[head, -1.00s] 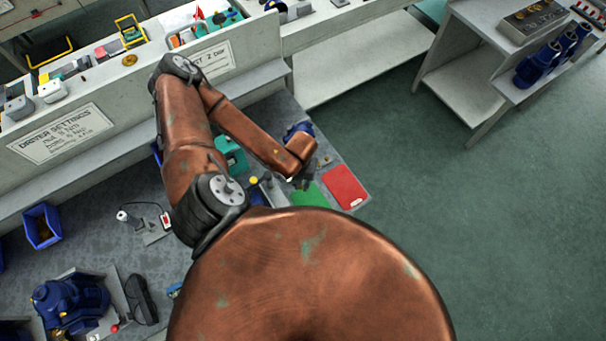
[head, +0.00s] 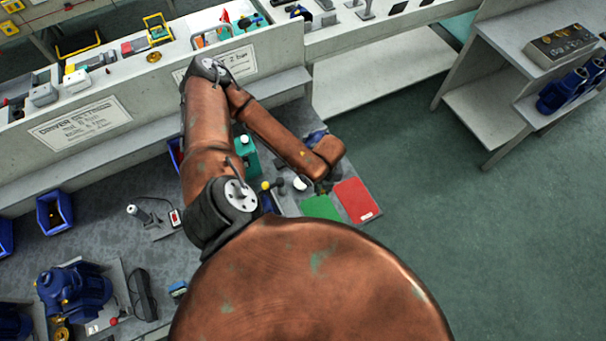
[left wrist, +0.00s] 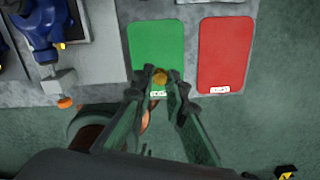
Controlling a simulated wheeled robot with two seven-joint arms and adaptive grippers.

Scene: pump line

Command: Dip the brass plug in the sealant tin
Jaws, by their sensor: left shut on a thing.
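My left gripper (left wrist: 160,74) is shut on the brass plug (left wrist: 160,77), a small gold-coloured round piece between the fingertips, over the green mat (left wrist: 158,40) in the left wrist view. In the head view the left gripper (head: 322,187) hangs by the far edge of the green mat (head: 320,207), and the plug is too small to make out. A small white round thing (head: 300,183) stands just left of the gripper; I cannot tell if it is the sealant tin. My right gripper is not in view.
A red mat (head: 357,200) lies right of the green one. A green container (head: 246,158) and a yellow-topped piece (head: 266,186) stand left of the gripper. A blue pump (head: 72,292) and a blue bin (head: 54,212) are farther left. Open floor lies right.

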